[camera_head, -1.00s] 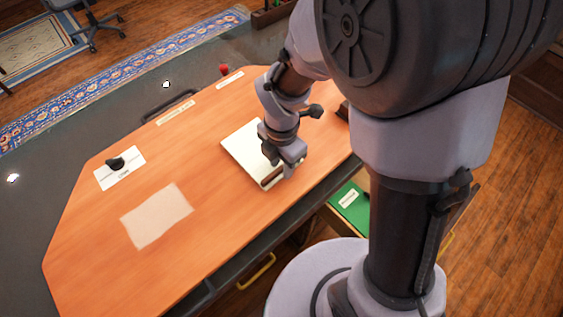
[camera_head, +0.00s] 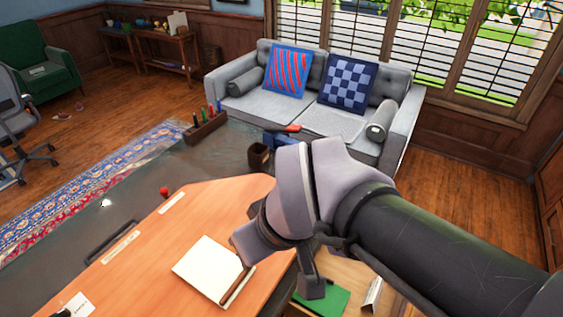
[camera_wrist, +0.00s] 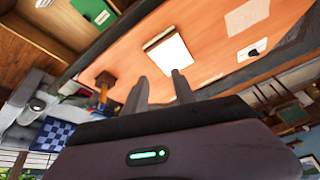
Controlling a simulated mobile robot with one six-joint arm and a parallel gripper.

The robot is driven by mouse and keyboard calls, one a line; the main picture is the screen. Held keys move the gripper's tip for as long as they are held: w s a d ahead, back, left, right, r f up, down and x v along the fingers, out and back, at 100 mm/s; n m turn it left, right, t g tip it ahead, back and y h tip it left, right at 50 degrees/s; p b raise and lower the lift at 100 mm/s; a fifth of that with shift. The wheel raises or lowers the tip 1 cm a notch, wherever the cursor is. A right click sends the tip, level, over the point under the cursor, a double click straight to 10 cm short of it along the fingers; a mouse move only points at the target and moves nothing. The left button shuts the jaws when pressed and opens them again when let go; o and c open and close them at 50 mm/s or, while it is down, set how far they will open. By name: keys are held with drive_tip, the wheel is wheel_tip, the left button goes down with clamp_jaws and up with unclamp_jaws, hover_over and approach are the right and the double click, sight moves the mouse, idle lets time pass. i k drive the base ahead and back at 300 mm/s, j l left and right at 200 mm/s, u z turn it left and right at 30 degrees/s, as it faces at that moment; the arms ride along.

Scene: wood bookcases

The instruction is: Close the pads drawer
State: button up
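An open drawer (camera_head: 348,272) with a light wood inside shows below the desk's right edge in the head view, partly hidden by my arm. A green pad (camera_head: 328,302) lies in it. Its label cannot be read. The wrist view also shows the green pad (camera_wrist: 92,10) with a white label, at the top left. My gripper (camera_wrist: 160,84) has its two fingers apart with nothing held between them. In the wrist view they point toward the desk top. I see no contact between the fingers and the drawer.
The orange desk top (camera_head: 205,215) bears a white notepad (camera_head: 208,268) close to my arm. A grey sofa (camera_head: 310,112) is behind. Wood floor (camera_head: 450,170) is clear at the right.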

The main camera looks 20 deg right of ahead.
sight(335, 269)
drive_tip(key=k+l+z, duration=0.1)
drive_tip(key=k+l, duration=0.25)
drive_tip(key=k+l+z, duration=0.15)
drive_tip(key=l, duration=0.55)
drive_tip(key=l+z, duration=0.1)
drive_tip(key=l, duration=0.6)
